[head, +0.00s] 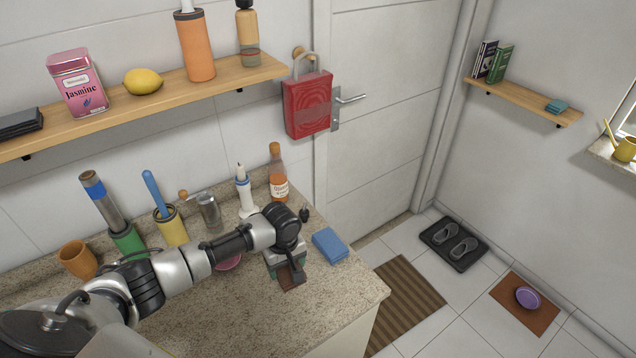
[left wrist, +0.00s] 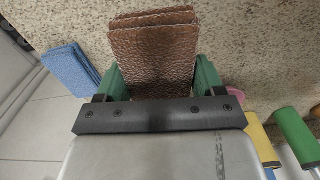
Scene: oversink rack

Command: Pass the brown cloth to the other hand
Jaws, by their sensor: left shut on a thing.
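The brown cloth (head: 291,277) is over the speckled counter near its right end. In the left wrist view the brown cloth (left wrist: 153,48) looks folded in layers with a bumpy texture. My left gripper (head: 287,268) points down at the counter and is shut on the cloth. In the left wrist view the green fingers of the left gripper (left wrist: 161,78) sit on either side of the cloth. I cannot tell whether the cloth touches the counter. My right gripper is in neither view.
A blue folded cloth (head: 330,245) lies right of the gripper. A pink round thing (head: 228,262) is partly hidden by my left arm. A bottle (head: 278,172), a white-blue dispenser (head: 245,190) and a metal mug (head: 210,211) stand behind. The front counter (head: 300,320) is clear.

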